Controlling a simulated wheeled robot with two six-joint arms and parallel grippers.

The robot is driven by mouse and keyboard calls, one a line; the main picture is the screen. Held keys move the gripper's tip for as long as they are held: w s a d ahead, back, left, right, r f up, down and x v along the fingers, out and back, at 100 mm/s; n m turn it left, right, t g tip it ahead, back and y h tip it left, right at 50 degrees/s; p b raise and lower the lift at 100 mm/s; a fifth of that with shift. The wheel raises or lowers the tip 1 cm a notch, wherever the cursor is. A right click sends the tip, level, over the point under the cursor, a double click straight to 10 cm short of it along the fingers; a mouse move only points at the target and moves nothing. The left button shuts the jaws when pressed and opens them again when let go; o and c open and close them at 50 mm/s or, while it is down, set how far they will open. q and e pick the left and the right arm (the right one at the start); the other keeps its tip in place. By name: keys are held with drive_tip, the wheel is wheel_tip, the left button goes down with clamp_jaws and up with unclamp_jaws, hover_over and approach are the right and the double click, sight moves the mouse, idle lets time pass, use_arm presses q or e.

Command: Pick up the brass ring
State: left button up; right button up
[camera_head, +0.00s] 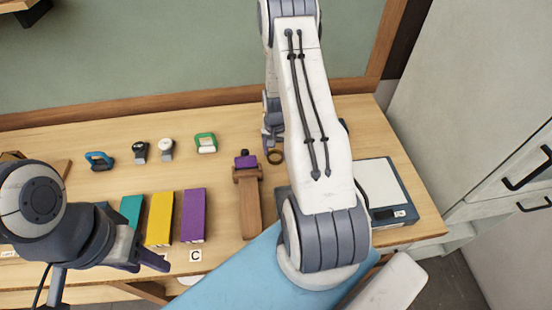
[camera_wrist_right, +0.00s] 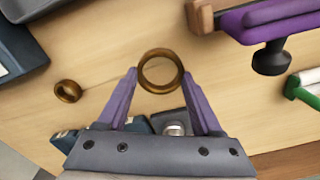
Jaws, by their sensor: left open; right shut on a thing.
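A large brass ring (camera_wrist_right: 160,88) sits between the fingertips of my right gripper (camera_wrist_right: 160,78), which is shut on it, in the right wrist view. In the head view the ring (camera_head: 275,163) shows at the tip of my right gripper, near the wooden stand. I cannot tell whether it touches the table. A second, smaller brass-coloured ring (camera_wrist_right: 68,98) lies apart on the table in the right wrist view; my right arm seems to hide it in the head view. My left gripper (camera_head: 108,272) is open and empty at the lower left, by the coloured blocks.
A wooden stand with a purple part (camera_head: 248,190) is left of the ring. A scale (camera_head: 385,190) stands at the right. Teal, yellow (camera_head: 158,220) and purple (camera_head: 193,215) blocks stand at the front. Blue (camera_head: 99,161) and green (camera_head: 206,143) items lie behind them.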

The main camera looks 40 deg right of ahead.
drive_tip(key=s+d+r+b, duration=0.35)
drive_tip(key=s+r, duration=0.35)
drive_tip(key=s, duration=0.3)
drive_tip(key=w+d+p, duration=0.1)
drive_tip(key=w, duration=0.6)
drive_tip(key=w+d+r+p, duration=0.1)
drive_tip(key=w+d+p, duration=0.1)
drive_tip(key=w, duration=0.4)
drive_tip(key=w+d+r+p, duration=0.1)
drive_tip(key=w+p, duration=0.1)
drive_tip(key=w, duration=0.5)
drive_tip(key=shift+w+d+r, duration=0.25)
drive_tip(key=shift+w+d, duration=0.1)
use_arm(q)
drive_tip(key=shift+f+b, duration=1.25)
drive_tip(key=shift+b, duration=0.4)
use_arm(e)
drive_tip(key=shift+f, duration=3)
use_arm(q)
drive_tip(key=shift+f, duration=0.15)
drive_tip(key=shift+f+b, duration=0.65)
drive_tip(key=shift+b, duration=0.15)
use_arm(e)
drive_tip(key=shift+f, duration=0.8)
